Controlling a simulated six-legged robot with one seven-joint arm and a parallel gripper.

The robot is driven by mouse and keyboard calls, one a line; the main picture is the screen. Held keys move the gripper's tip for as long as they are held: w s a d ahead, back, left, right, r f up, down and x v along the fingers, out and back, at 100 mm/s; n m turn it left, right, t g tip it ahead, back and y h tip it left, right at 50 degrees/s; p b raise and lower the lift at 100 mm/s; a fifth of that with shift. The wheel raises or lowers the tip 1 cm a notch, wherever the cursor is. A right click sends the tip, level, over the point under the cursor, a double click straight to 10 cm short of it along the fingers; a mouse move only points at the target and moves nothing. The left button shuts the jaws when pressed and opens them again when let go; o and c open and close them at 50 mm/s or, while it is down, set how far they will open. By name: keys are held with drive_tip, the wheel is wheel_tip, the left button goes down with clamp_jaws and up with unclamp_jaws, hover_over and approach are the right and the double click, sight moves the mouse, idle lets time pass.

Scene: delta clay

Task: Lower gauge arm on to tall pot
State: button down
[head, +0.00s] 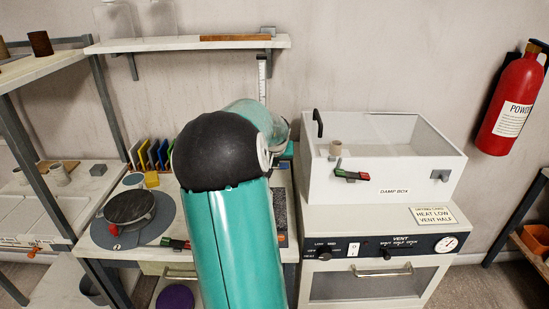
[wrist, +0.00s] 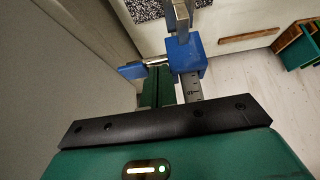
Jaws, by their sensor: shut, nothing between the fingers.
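The gauge's blue slider block (wrist: 188,58) sits on an upright metal scale (wrist: 193,88) in the wrist view. A short metal rod with a blue end sticks out to its left. My gripper (wrist: 158,76) shows as dark green fingers, shut and empty, close to that rod and left of the scale. I cannot tell whether they touch the rod. In the head view the scale's upper part (head: 262,80) stands behind my arm, which hides the gripper and slider. I cannot make out a tall pot for certain in either view.
A white damp box (head: 390,190) with a small brown pot (head: 336,147) stands on the kiln (head: 370,280) at right. A turntable (head: 130,207) is left of my arm. A shelf (head: 185,44) hangs above. Several small pots sit on the left rack (head: 45,80).

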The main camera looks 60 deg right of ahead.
drive_tip(key=w+d+r+v, duration=0.1)
drive_tip(key=d+v, duration=0.1)
drive_tip(key=v, duration=1.1)
drive_tip(key=shift+r, duration=0.2)
